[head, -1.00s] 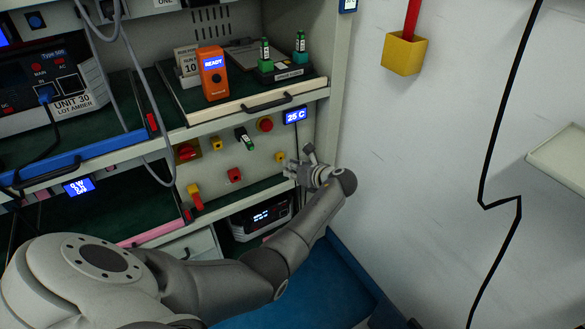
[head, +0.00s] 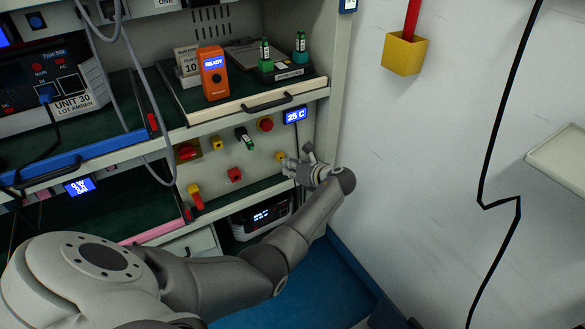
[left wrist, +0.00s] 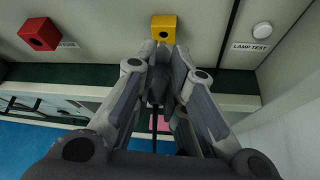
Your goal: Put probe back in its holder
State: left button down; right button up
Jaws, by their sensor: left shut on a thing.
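My left gripper (head: 306,168) is in front of the lower rack panel in the head view. In the left wrist view my gripper (left wrist: 161,62) is shut on a slim dark probe (left wrist: 157,88), with a thin black line running down from it. The fingers hide much of the probe. A yellow block with a dark round hole (left wrist: 163,25), which looks like the holder, is on the panel just beyond the fingertips. It shows in the head view as a small yellow block (head: 280,157) just left of the gripper. I cannot tell whether the probe touches it. My right gripper is not in view.
A red block (left wrist: 40,34) and a white lamp test button (left wrist: 262,31) flank the yellow block. A green shelf edge (left wrist: 60,74) runs below. A black-fronted unit (head: 262,216) sits under the gripper. The white wall (head: 450,150) stands at the right.

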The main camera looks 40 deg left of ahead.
pick_arm(q)
jog(key=shift+w+a, duration=0.2)
jog(key=shift+a, duration=0.3)
jog(key=shift+w+a, duration=0.2)
jog(key=shift+a, duration=0.25)
jog(key=c, duration=1.4)
grip_release()
